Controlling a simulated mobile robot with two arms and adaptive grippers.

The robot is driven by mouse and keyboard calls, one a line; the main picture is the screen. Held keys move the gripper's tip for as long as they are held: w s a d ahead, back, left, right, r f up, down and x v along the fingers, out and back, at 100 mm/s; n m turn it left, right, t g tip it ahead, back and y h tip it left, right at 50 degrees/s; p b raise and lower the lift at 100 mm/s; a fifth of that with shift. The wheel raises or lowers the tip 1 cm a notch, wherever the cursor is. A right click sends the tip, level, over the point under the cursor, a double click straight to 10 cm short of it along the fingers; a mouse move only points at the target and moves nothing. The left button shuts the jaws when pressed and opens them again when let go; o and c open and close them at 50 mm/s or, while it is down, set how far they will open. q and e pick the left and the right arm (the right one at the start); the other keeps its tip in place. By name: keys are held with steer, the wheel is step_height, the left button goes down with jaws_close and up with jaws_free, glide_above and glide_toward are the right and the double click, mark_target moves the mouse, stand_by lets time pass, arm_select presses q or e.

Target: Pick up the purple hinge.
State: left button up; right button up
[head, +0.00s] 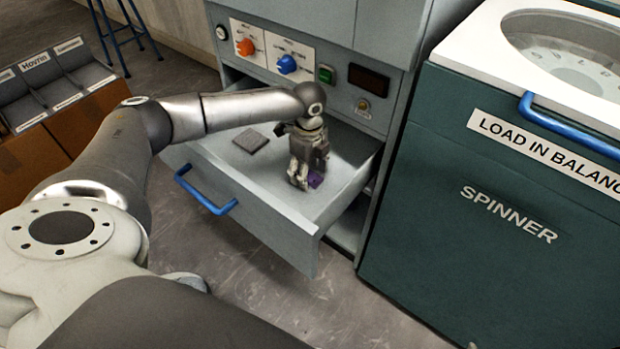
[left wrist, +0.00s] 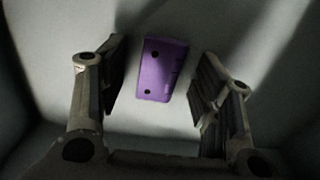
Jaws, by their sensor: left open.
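The purple hinge (head: 316,180) lies in the open drawer (head: 215,165), near its right side. My left gripper (head: 303,178) reaches down into the drawer and partly hides the hinge in the head view. In the left wrist view the hinge (left wrist: 161,70) is a purple plate with small dark holes. It lies between the two open fingers of my left gripper (left wrist: 160,95), with a gap on each side. The fingers do not touch it. My right gripper is not in view.
A flat grey piece (head: 250,142) lies in the drawer to the left. The drawer's blue handle (head: 205,192) is on its front. A cabinet panel with knobs (head: 275,50) stands behind, and the dark green spinner (head: 500,180) is close on the right.

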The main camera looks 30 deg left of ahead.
arm_select(q)
steer(key=c, duration=1.1)
steer(key=shift+c, duration=0.2)
steer(key=shift+r, duration=0.1)
